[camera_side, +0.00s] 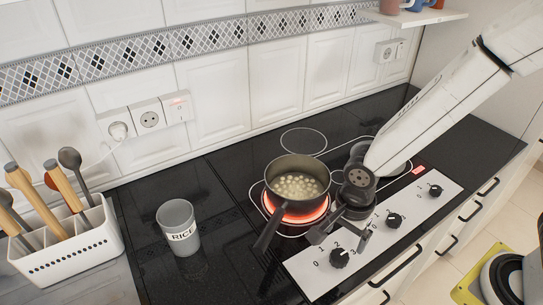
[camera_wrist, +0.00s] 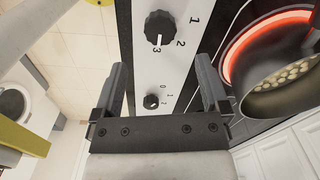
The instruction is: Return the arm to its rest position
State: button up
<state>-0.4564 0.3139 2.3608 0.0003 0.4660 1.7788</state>
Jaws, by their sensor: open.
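My gripper (camera_side: 341,237) is open and empty. It hangs just above the white knob panel (camera_side: 318,275), to the right of the pot's handle. In the wrist view my gripper (camera_wrist: 161,76) shows two dark fingers spread apart, with the panel seen between them. A nearer black knob (camera_wrist: 160,27) and a smaller-looking one (camera_wrist: 151,101) appear there, neither held. In the side view my arm (camera_side: 440,105) reaches in from the upper right.
A dark pot (camera_side: 279,173) with pale round pieces stands on a glowing red burner (camera_side: 320,211). A grey RICE cup (camera_side: 180,228) stands left of it. A white utensil holder (camera_side: 75,248) is at far left. A wall shelf (camera_side: 420,17) with cups is above.

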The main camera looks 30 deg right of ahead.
jog(key=shift+d, duration=0.1)
jog(key=shift+w+d+r+n, duration=0.15)
jog(key=shift+d+r+n, duration=0.05)
jog(key=shift+d+n, duration=0.2)
jog(key=shift+w+d+r+n, duration=0.1)
jog(key=shift+d+r+n, duration=0.05)
jog(key=shift+d+n, duration=0.25)
jog(key=d+r+n+t, duration=0.2)
jog(key=d+r+n, duration=0.2)
jog(key=d+n, duration=0.7)
jog(key=shift+w+d+r+n+t, duration=0.2)
jog(key=shift+d+n+t, duration=0.15)
jog(key=shift+n, duration=0.95)
